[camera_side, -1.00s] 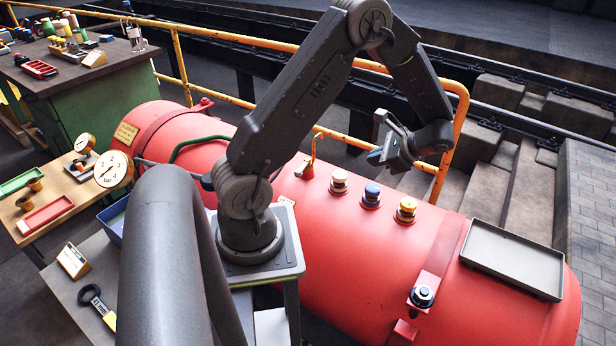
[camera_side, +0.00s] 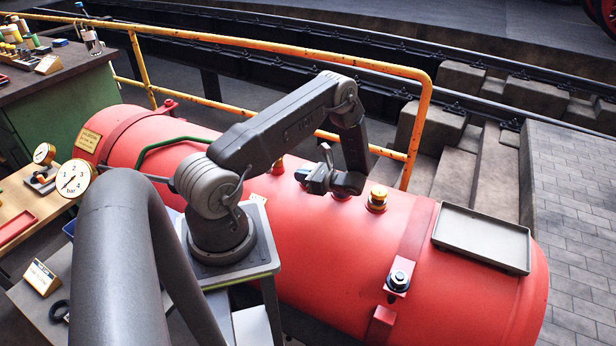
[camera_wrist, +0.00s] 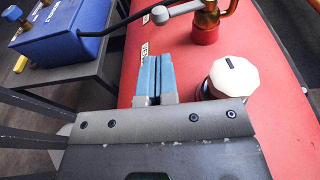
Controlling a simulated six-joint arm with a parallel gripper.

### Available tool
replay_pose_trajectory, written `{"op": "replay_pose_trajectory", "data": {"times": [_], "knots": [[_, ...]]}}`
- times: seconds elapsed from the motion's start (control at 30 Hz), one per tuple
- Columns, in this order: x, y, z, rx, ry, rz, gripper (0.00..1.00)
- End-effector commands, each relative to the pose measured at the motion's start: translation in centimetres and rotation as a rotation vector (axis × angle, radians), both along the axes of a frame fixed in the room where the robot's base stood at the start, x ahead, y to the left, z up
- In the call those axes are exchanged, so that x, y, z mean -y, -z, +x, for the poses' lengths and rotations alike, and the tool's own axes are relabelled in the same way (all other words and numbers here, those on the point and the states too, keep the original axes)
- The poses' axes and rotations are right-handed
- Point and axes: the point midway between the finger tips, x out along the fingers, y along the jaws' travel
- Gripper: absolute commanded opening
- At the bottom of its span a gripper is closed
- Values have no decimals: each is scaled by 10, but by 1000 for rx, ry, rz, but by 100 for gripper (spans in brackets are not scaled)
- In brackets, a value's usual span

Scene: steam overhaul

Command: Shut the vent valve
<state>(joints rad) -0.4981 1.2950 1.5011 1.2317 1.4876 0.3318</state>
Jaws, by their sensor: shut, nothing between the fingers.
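My gripper shows in the side view (camera_side: 306,173) low over the red boiler (camera_side: 450,270). In the wrist view its two blue fingers (camera_wrist: 155,76) are pressed together with nothing between them. Ahead of the fingertips, in the wrist view, a brass valve (camera_wrist: 207,18) with a grey-ended lever (camera_wrist: 176,12) stands on a red base; in the side view only part of that valve (camera_side: 277,167) shows behind my arm. A white faceted knob with a dark mark (camera_wrist: 232,76) sits right of the fingers, apart from them. I cannot read which fitting is the vent valve.
A yellow-topped knob (camera_side: 377,197) stands right of my gripper on the boiler. A grey tray (camera_side: 482,238) lies at the boiler's right end. An orange railing (camera_side: 290,52) runs behind. A blue box (camera_wrist: 75,35) stands on a table at left in the wrist view.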

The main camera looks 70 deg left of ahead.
Motion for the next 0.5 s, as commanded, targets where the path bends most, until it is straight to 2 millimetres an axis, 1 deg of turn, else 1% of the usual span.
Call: {"op": "replay_pose_trajectory", "data": {"times": [0.03,0.2,0.33,0.5], "knots": [[-8,2,-9,-1,-5,-1,0],[-32,9,-33,0,-5,-1,0],[-46,13,-48,0,-3,-2,0],[-58,16,-59,1,-1,-2,0]]}}
